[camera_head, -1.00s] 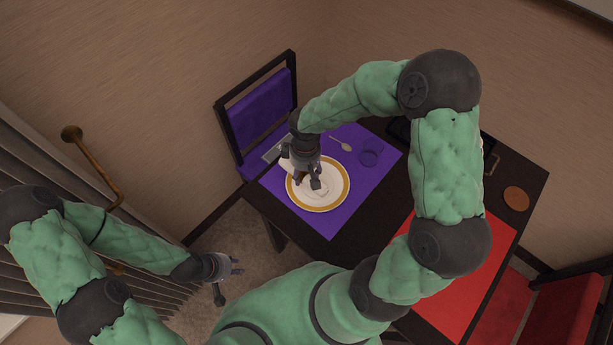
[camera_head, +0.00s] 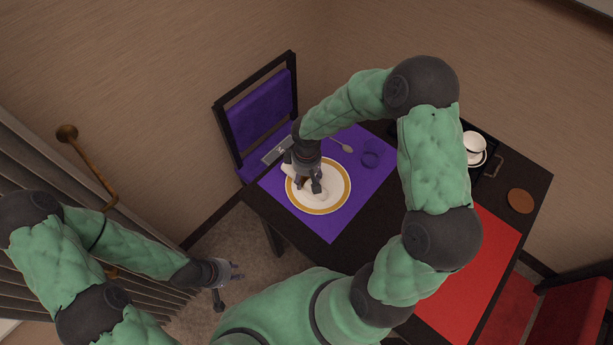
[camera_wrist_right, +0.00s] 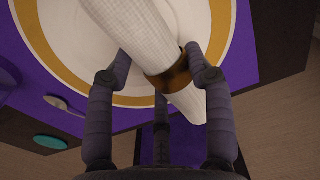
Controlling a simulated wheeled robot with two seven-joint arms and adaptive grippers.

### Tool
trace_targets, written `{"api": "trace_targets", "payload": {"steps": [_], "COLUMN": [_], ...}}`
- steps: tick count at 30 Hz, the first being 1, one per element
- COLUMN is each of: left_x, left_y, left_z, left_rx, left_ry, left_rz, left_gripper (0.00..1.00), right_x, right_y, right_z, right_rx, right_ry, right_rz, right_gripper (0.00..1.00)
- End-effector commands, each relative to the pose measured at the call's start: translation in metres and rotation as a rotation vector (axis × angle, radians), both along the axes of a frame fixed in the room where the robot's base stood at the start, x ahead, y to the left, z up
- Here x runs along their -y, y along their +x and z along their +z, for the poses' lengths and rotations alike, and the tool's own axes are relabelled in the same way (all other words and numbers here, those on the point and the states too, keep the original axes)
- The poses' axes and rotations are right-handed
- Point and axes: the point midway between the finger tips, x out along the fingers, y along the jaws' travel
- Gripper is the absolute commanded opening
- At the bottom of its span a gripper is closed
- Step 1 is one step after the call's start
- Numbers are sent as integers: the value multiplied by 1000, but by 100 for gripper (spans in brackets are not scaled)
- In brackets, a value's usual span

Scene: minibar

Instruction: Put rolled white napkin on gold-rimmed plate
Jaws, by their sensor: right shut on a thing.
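The gold-rimmed plate (camera_head: 333,208) lies on the purple placemat (camera_head: 331,232) at the table's corner. My right gripper (camera_head: 313,188) is over the plate, shut on the rolled white napkin (camera_wrist_right: 140,35), which has a brown ring around it. In the right wrist view, my right gripper (camera_wrist_right: 165,62) has its fingers on either side of the napkin near the ring, and the plate (camera_wrist_right: 230,20) shows behind it. I cannot tell whether the napkin touches the plate. My left gripper (camera_head: 232,275) is open and empty, low beside the table.
A spoon (camera_head: 342,145) and a purple glass (camera_head: 371,154) are beyond the plate. A white cup (camera_head: 474,144) on a saucer, a brown coaster (camera_head: 520,201) and a red placemat (camera_head: 462,290) are to the right. A purple chair (camera_head: 258,115) stands behind the table's corner.

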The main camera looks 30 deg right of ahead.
Motion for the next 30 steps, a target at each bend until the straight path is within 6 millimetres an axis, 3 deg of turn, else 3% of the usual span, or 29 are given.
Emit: {"api": "trace_targets", "payload": {"steps": [7,8,9,10,23,26,30], "left_x": [0,0,0,0,0,0,0], "left_y": [0,0,0,0,0,0,0], "left_z": [-7,-6,-6,-6,-2,6,15], "left_rx": [0,0,0,0,0,0,0], "left_ry": [0,0,0,0,0,0,0], "left_rz": [0,0,0,0,0,0,0], "left_gripper": [31,31,31,31,31,31,31], "right_x": [0,0,0,0,0,0,1], "right_y": [0,0,0,0,0,0,1], "right_z": [-8,-7,-6,-6,-2,6,35], "right_rx": [0,0,0,0,0,0,5], "right_ry": [0,0,0,0,0,0,0], "right_rz": [0,0,0,0,0,0,-1], "right_gripper": [21,61,73,77,77,77,77]}}
